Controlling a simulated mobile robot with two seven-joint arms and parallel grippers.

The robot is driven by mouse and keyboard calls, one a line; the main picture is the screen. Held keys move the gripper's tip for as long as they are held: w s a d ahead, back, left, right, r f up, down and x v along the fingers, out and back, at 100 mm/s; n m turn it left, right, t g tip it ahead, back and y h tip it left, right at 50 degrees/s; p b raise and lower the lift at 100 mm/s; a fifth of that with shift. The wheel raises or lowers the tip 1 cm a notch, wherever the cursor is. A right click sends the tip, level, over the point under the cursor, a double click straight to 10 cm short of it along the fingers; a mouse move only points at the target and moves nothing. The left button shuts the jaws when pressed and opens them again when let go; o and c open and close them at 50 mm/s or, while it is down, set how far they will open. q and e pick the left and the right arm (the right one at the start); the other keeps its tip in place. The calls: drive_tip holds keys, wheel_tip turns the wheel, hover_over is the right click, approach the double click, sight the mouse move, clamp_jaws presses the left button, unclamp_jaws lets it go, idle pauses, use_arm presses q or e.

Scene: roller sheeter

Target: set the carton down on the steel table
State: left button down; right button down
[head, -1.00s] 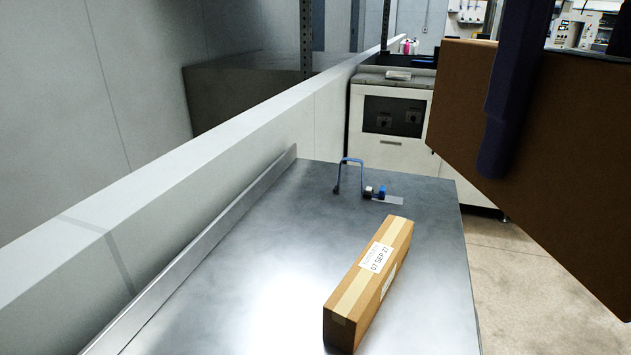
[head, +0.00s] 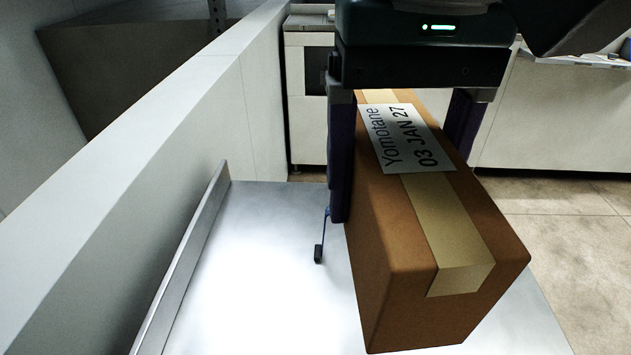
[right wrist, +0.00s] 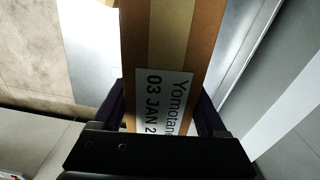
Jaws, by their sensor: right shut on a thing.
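The brown carton (head: 440,300) has tan tape and a white label reading "Yomotane 03 JAN 27". My right gripper (head: 402,165) is shut on it from above, one finger along each long side. The right wrist view also shows the carton (right wrist: 200,40) between the fingers of my right gripper (right wrist: 165,115). The steel table (head: 270,270) lies beneath the carton. The carton's underside is hidden, so I cannot tell whether it touches the tabletop. My left gripper is not in view.
A blue-and-black tool (head: 319,250) on the table is partly hidden behind the right gripper and carton. A metal lip (head: 185,265) and a pale wall (head: 130,160) run along the left side. Bare tabletop shows left of the carton.

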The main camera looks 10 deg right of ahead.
drive_tip(key=shift+m, duration=0.7)
drive_tip(key=f+b, duration=0.1)
drive_tip(key=f, duration=0.5)
drive_tip(key=s+a+f+b, duration=0.1)
drive_tip(key=f+b, duration=0.1)
drive_tip(key=f, duration=0.5)
drive_tip(key=f+b, duration=0.2)
drive_tip(key=f, duration=0.4)
drive_tip(key=shift+s+a+f, duration=0.25)
drive_tip(key=shift+a, duration=0.1)
drive_tip(key=shift+f+b, duration=0.85)
drive_tip(key=shift+f, duration=1.55)
drive_tip(key=shift+f, duration=0.1)
unclamp_jaws()
drive_tip(key=shift+f, duration=0.1)
